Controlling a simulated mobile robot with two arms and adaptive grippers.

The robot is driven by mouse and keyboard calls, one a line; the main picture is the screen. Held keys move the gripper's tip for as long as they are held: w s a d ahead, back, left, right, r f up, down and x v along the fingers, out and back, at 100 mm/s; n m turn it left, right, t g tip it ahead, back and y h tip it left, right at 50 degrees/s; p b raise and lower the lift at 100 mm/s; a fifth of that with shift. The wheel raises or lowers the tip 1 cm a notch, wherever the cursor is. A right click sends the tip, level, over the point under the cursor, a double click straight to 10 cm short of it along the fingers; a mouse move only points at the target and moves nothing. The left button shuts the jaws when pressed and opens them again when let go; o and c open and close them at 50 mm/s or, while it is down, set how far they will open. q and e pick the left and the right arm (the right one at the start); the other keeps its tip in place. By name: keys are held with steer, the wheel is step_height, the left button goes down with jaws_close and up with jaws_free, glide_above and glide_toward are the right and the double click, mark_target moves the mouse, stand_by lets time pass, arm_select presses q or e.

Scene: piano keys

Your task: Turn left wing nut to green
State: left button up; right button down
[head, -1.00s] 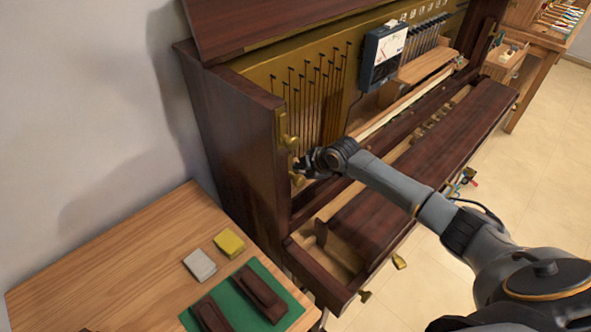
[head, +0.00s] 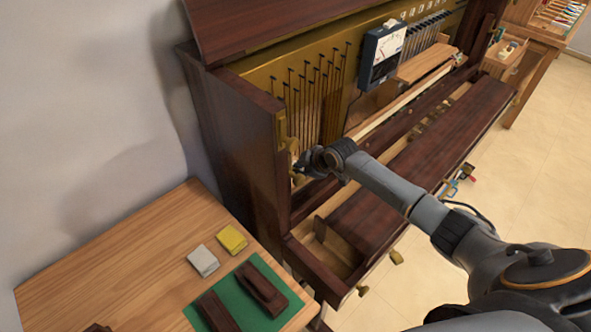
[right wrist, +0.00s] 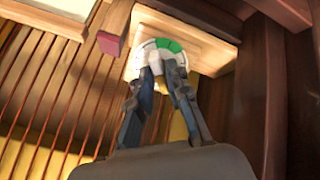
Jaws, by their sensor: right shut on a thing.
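My right gripper (head: 304,166) is at the left end of the open piano, beside brass fittings (head: 292,145) on the dark end post. In the right wrist view, its fingers (right wrist: 164,62) are closed together in front of a round dial with a green sector (right wrist: 170,45) and white sectors (right wrist: 147,52), mounted on a pale wooden block (right wrist: 202,42). The gripper is shut on the wing nut at the dial, which is mostly hidden by the fingers. A yellow brass piece (right wrist: 178,128) shows between the fingers. My left gripper is not in view.
The piano's dark wooden side (head: 232,150) and front ledge (head: 385,205) frame the work area. A meter (head: 382,52) hangs inside. A wooden table (head: 120,265) at the lower left holds a green mat (head: 232,312), a yellow block (head: 231,238) and a grey block (head: 203,261).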

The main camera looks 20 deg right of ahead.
steer(key=shift+r+m+p, duration=0.1)
steer(key=shift+m+p, duration=0.8)
steer(key=shift+p, duration=0.05)
steer(key=shift+m+p, duration=0.4)
steer(key=shift+m, duration=0.3)
steer(key=shift+f, duration=0.2)
steer(key=shift+m, duration=0.3)
steer(key=shift+r+m+p, duration=0.2)
steer(key=shift+m+p, duration=0.6)
steer(key=shift+f+m+p, duration=0.1)
steer(key=shift+m+p, duration=0.3)
steer(key=shift+m, duration=0.4)
steer(key=c, duration=1.2)
jaws_free()
steer(key=shift+f, duration=0.1)
